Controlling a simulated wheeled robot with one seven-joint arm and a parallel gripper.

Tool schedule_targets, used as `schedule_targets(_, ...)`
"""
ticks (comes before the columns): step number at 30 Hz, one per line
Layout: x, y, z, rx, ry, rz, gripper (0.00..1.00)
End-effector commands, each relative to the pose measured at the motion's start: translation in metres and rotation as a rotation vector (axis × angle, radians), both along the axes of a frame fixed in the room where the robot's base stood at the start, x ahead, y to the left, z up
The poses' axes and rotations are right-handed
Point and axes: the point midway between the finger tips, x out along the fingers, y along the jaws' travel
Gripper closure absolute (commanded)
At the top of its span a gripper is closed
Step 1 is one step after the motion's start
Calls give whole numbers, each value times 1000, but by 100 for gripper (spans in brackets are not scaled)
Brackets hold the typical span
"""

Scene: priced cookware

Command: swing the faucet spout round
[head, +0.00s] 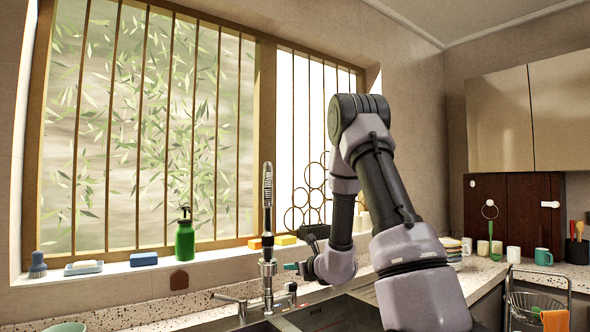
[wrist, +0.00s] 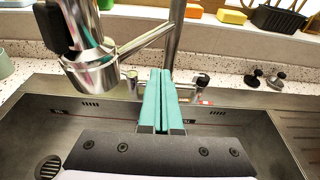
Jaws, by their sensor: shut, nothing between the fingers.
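The metal faucet (head: 267,240) stands upright at the back of the sink in the head view, with a spring-like section near its top. In the wrist view its spout head (wrist: 90,66) hangs at upper left, and a slim bar joins it to the column (wrist: 175,42). My gripper (head: 289,267) reaches in from the right beside the faucet in the head view. Its teal fingers (wrist: 162,74) are pressed together and empty in the wrist view, to the right of the spout head and in front of the column. I cannot tell whether they touch the faucet.
The steel sink (wrist: 225,130) lies below my gripper. The window sill holds a green soap bottle (head: 185,240), sponges (head: 144,259) and a dark basket (wrist: 278,20). A wire rack (head: 535,303) stands at right.

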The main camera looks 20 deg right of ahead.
Motion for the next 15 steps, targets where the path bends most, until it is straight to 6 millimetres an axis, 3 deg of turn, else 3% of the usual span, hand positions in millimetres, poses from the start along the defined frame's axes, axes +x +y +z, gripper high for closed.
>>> schedule_targets(15, -54, -18, 15, -1, 0, -1, 100)
